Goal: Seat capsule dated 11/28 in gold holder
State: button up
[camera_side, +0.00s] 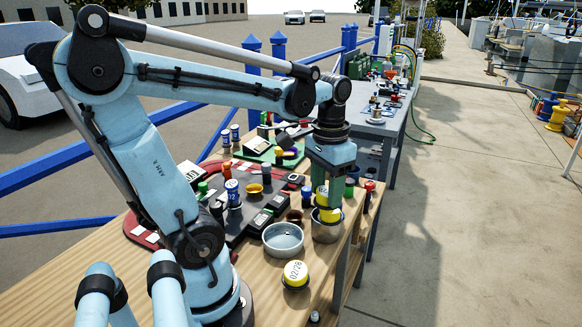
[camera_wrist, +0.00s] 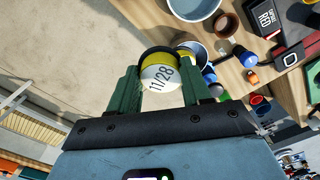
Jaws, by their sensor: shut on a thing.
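My gripper (camera_wrist: 162,85) is shut on a yellow-and-white capsule (camera_wrist: 160,75) with a dark band, its white end printed 11/28. In the side view my gripper (camera_side: 326,186) holds this capsule (camera_side: 322,197) above a metal cup (camera_side: 326,232) near the table's right edge. Another yellow piece (camera_side: 329,214) shows at that cup's mouth, just below the held capsule. A second capsule printed 02/28 (camera_side: 295,272) stands on the wood at the front. A small gold cup (camera_side: 254,190), which looks like the gold holder, sits on the dark mat left of my gripper.
A wide metal bowl (camera_side: 283,239) stands left of the metal cup. A small brown cup (camera_side: 294,216) is behind the bowl. Black devices (camera_side: 262,220), a blue-topped bottle (camera_side: 232,190) and several small items crowd the mat. A grey table (camera_side: 378,125) with more items stands behind.

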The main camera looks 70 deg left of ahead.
jog(key=s+a+f+n, duration=0.1)
jog(key=s+a+n, duration=0.4)
jog(key=a+n, duration=1)
jog(key=s+a+f+n, duration=0.1)
jog(key=s+a+n, duration=0.55)
jog(key=n, duration=1.45)
jog(key=shift+w+a+f, duration=0.35)
jog(key=shift+a+f, duration=0.1)
jog(key=shift+f, duration=0.45)
jog(key=shift+w+a+f, duration=0.35)
jog(key=shift+a+f, duration=0.15)
jog(key=shift+f, duration=0.45)
jog(key=shift+w+a+f, duration=0.35)
jog(key=shift+a+f, duration=0.1)
jog(key=shift+f, duration=0.45)
jog(key=shift+f, duration=0.65)
jog(key=o, duration=0.8)
jog(key=shift+r, duration=0.15)
jog(key=shift+r, duration=5.4)
